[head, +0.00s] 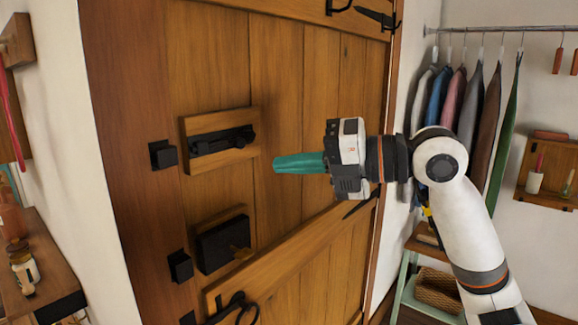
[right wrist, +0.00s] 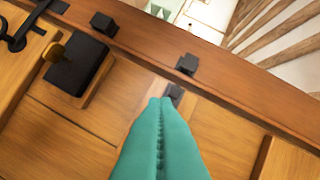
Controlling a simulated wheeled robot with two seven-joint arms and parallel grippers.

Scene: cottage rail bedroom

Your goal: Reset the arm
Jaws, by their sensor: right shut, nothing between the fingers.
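My right gripper (head: 277,165) has teal fingers and a white and black body. In the head view it points left, in front of a wooden plank door (head: 280,95). In the right wrist view its teal fingers (right wrist: 162,102) are pressed together along their length, with nothing between them. The fingertips overlap part of a dark bolt (right wrist: 176,94) in that view; I cannot tell how far apart they are. In the head view the black slide bolt (head: 222,140) on its wooden plate shows clear, left of the fingertips. My left gripper is not in view.
A black lock box (head: 222,245) with a brass knob sits below the bolt. Black keepers (head: 163,154) are on the frame. Clothes (head: 470,105) hang from a rail at right. A shelf with bottles (head: 35,270) stands at left.

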